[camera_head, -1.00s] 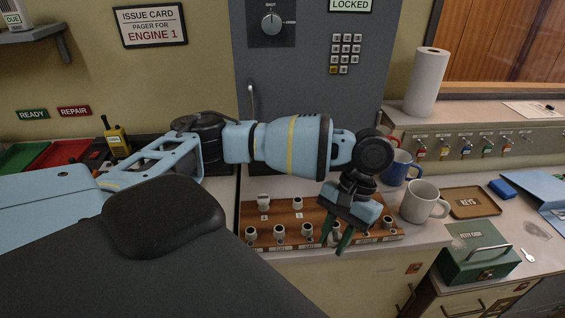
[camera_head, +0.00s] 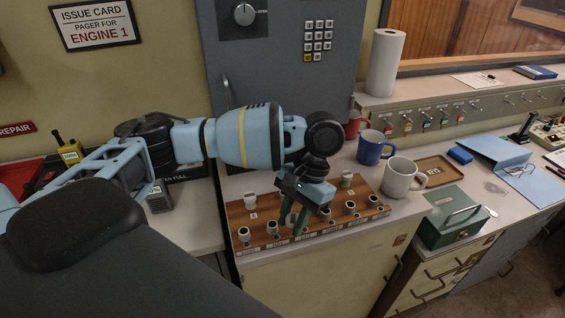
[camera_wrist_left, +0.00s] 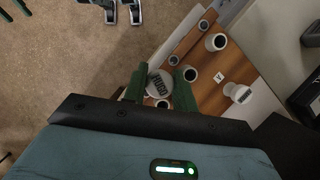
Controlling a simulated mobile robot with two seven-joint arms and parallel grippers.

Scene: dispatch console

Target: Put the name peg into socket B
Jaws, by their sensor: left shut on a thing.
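The wooden peg board (camera_head: 310,226) lies on the counter. It carries a row of white sockets with dark openings along its front and a few white pieces behind them. My left gripper (camera_head: 296,220) is over the middle of the board, its green fingers pointing down. In the left wrist view the gripper (camera_wrist_left: 160,86) is shut on a white name peg (camera_wrist_left: 158,82) with dark lettering on its round top. Whether its lower end touches the board is hidden. I cannot make out which socket is B.
A white mug (camera_head: 398,178) and a blue mug (camera_head: 371,148) stand just right of the board. The grey cabinet (camera_head: 285,75) rises behind the board.

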